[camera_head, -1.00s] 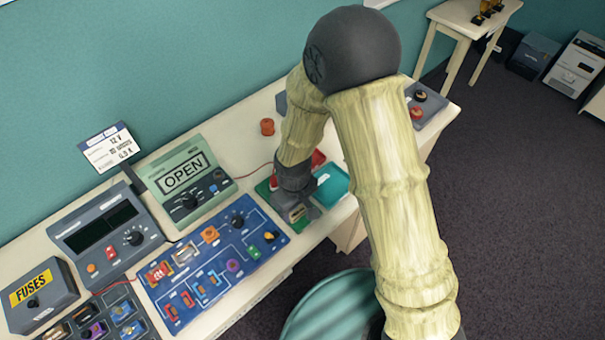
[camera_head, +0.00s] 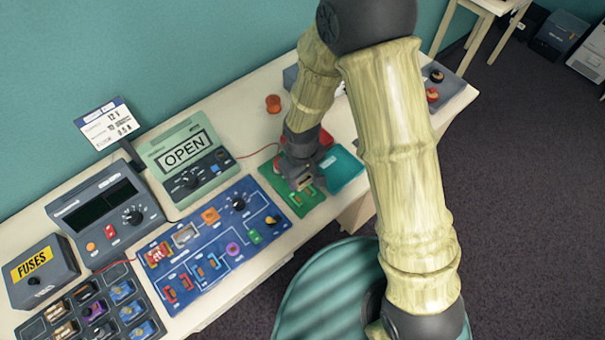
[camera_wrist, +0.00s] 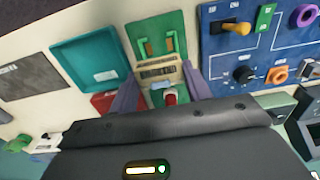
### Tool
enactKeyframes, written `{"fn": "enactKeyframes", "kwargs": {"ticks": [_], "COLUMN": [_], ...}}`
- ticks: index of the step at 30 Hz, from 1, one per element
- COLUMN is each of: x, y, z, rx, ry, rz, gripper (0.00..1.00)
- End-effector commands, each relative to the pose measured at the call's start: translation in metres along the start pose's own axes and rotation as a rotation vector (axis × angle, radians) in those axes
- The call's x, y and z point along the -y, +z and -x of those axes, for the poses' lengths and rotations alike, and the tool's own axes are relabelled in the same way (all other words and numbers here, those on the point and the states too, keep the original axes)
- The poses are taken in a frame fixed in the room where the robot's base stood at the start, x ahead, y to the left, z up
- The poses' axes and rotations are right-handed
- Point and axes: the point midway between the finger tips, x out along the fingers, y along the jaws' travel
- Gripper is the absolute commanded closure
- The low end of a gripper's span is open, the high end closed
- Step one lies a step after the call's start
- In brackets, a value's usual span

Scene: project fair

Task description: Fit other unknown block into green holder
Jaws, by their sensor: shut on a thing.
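The green holder (camera_head: 312,199) lies flat on the table, right of the blue circuit board, with copper-coloured clips on its front part. In the wrist view the green holder (camera_wrist: 172,22) shows ahead of the fingertips. My gripper (camera_head: 299,180) is low over the holder's back part. In the wrist view my gripper (camera_wrist: 160,88) is shut on a small tan block (camera_wrist: 158,71) with dark markings between its purple-grey fingers. I cannot tell whether the block touches the holder. A red-tipped part (camera_wrist: 170,97) shows between the fingers, closer to the palm.
A teal tray (camera_head: 342,170) sits close to the right of the holder. The blue circuit board (camera_head: 190,262) with knobs is close on its left. The table's front edge is near.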

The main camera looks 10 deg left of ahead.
Motion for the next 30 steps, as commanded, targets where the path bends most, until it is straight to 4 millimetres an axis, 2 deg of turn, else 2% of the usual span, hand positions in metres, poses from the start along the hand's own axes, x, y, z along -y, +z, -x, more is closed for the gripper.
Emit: {"fn": "enactKeyframes", "kwargs": {"ticks": [3, 21, 30], "x": [0.001, 0.001, 0.001], "y": [0.000, -0.001, -0.001], "z": [-0.013, -0.060, -0.067], "rx": [0.001, -0.001, 0.000], "ry": [0.000, 0.000, 0.000], "rz": [0.002, 0.002, 0.002], "gripper": [0.74, 0.74, 0.74]}}
